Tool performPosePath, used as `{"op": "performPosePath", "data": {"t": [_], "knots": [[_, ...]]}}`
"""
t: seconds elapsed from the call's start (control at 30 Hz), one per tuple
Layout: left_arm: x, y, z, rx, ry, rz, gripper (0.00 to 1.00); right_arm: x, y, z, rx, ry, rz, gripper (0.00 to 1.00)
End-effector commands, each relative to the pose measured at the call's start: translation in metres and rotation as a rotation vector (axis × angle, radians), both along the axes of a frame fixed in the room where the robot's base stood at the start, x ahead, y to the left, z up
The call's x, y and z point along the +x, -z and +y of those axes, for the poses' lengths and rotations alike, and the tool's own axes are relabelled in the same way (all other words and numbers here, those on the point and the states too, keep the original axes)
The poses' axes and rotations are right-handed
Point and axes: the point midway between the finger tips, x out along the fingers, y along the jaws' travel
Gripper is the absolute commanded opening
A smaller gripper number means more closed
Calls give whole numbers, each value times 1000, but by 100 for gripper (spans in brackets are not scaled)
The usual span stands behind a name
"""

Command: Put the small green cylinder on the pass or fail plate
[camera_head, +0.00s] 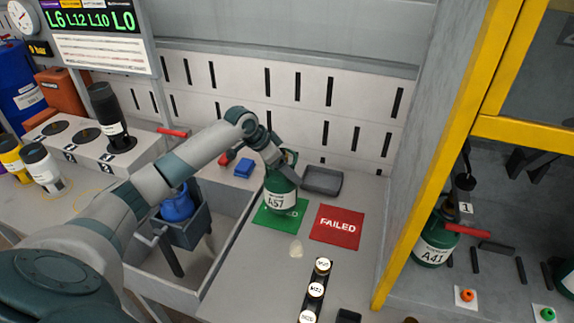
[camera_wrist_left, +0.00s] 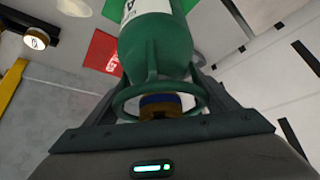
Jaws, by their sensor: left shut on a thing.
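The small green cylinder (camera_head: 280,190), labelled A57, is upright over the green plate (camera_head: 267,218). I cannot tell for sure whether its base touches the plate. My left gripper (camera_head: 283,162) is shut on the cylinder's top end. In the left wrist view the cylinder (camera_wrist_left: 155,45) points away between the fingers (camera_wrist_left: 158,100), with its ring-shaped guard and valve close to the palm. The cylinder hides part of the green plate and its lettering. The red plate (camera_head: 336,235), marked FAILED, lies just right of it and is empty. My right gripper is not in view.
A black strip with several round labelled caps (camera_head: 316,290) lies in front of the plates. A dark grey tray (camera_head: 322,180) is behind. A bin with a blue object (camera_head: 177,205) is left. A yellow frame (camera_head: 440,150) stands right, with another green cylinder (camera_head: 432,247) beyond.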

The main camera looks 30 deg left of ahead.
Motion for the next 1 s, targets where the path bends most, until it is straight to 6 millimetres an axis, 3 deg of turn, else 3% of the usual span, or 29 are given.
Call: {"op": "performPosePath", "data": {"t": [0.33, 0.63, 0.67, 0.7, 0.73, 1.0], "knots": [[2, 25, 0, -1, -1, -7, 17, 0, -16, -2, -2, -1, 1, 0], [2, 28, 0, -1, 0, -8, 17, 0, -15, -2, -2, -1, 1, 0], [-1, 34, 0, 2, 1, 1, 81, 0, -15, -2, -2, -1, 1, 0], [-1, 34, 0, 2, 1, 1, 91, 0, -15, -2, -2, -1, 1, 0], [-1, 34, 0, 2, 1, 1, 98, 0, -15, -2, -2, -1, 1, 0], [-1, 34, 0, 1, 0, 2, 98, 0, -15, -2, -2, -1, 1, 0]]}}
